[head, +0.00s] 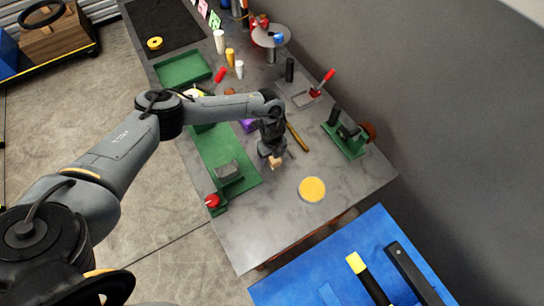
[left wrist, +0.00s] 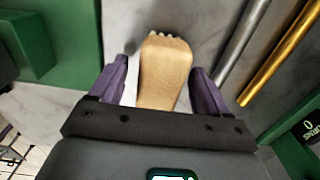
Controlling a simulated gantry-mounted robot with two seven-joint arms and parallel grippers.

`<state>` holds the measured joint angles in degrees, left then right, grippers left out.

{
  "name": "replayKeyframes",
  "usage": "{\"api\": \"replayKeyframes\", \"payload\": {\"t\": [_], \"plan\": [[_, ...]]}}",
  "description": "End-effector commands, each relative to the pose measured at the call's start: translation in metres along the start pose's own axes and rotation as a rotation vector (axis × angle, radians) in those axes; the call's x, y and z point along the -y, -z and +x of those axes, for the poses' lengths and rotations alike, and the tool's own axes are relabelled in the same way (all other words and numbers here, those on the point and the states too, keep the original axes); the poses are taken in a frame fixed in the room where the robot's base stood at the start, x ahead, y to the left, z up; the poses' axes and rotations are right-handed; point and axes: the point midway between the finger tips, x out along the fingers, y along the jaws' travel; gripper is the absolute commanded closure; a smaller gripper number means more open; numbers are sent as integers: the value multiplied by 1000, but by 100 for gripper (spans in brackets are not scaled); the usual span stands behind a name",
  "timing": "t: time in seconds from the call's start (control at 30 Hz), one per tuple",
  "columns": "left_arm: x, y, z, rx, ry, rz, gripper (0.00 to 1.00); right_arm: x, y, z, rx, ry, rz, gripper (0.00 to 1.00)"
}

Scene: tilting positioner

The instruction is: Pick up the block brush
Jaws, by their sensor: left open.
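The block brush (left wrist: 165,72), a pale wooden block with a scalloped far end, lies between my left gripper's two purple fingers in the left wrist view. Small gaps show on both sides of it, and its near end is hidden by the gripper body. In the head view the brush (head: 275,162) shows as a small tan piece just below the gripper. My left gripper (left wrist: 160,72) is open around the brush; in the head view it points down at the grey bench (head: 262,225). My right gripper is in neither view.
Beside the brush lie a silver rod (left wrist: 243,40) and a brass rod (left wrist: 285,50). A green fixture (head: 230,172) with a grey block stands left, a green vise (head: 347,140) right. A yellow disc (head: 312,189) lies in front, with bare bench around it.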

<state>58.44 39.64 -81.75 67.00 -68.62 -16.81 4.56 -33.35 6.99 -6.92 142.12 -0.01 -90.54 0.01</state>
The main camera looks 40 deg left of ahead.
Motion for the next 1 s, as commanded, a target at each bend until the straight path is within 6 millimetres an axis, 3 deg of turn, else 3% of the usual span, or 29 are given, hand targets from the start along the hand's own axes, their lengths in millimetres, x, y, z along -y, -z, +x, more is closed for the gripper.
{"api": "replayKeyframes", "payload": {"t": [0.33,0.77,1.0], "plan": [[0,0,8,0,1,1,23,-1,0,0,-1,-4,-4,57],[0,0,8,0,1,0,85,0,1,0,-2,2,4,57],[0,0,6,0,1,0,85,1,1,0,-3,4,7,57]]}}
